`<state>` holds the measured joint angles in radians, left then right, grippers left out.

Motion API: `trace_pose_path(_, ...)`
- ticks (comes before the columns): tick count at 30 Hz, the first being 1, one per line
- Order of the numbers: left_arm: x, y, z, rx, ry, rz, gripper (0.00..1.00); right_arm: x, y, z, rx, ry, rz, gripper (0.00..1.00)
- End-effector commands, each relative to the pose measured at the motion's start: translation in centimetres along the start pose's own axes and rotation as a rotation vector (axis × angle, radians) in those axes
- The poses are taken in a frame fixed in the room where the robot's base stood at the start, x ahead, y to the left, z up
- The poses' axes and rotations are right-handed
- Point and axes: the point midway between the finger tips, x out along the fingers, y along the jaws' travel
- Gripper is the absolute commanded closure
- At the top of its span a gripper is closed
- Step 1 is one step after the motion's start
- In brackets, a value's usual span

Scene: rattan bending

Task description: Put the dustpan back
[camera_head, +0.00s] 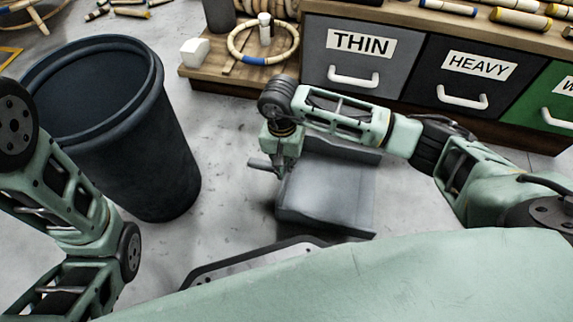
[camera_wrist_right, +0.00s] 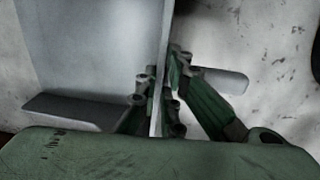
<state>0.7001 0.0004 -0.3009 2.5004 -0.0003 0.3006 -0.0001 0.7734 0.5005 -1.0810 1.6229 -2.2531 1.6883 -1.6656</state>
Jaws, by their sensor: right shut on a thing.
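The grey dustpan (camera_head: 325,197) is in the middle of the head view, below the drawer fronts, with its short handle (camera_head: 262,165) sticking out to the left. My right gripper (camera_head: 281,168) reaches down at its left side; the fingertips are mostly hidden there. In the right wrist view, the right gripper (camera_wrist_right: 163,95) is shut on the thin upright wall of the dustpan (camera_wrist_right: 85,55), one finger on each side. The handle (camera_wrist_right: 225,82) shows to the right of the fingers. I cannot tell whether the dustpan touches the floor. Only links of my left arm show; its gripper is out of view.
A large dark bin (camera_head: 150,150) stands on the floor at the left. A wooden bench with drawers labelled THIN (camera_head: 345,65) and HEAVY (camera_head: 470,85) runs along the back right. A low wooden shelf (camera_head: 205,72) holds a rattan ring (camera_head: 235,42) and a white block (camera_head: 195,51).

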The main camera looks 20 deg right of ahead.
Motion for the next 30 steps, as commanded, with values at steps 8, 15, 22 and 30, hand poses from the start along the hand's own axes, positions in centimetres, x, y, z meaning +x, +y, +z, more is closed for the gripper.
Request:
trace_pose_path(8,0.0,0.0,0.0,0.000,0.000,0.000,0.60,0.1,0.0,0.0,0.000,0.000,0.001,0.90)
trace_pose_path(15,0.0,0.0,0.0,0.000,0.000,0.000,0.60,0.1,0.0,0.0,0.000,0.000,0.001,0.74)
trace_pose_path(22,0.0,0.0,0.0,0.000,-0.001,0.000,0.60,0.0,0.0,0.0,0.000,0.000,0.000,0.74)
trace_pose_path(30,2.4,-0.5,0.9,0.001,-0.001,0.000,0.60,-3.3,0.0,-0.1,0.000,0.003,-0.001,0.74)
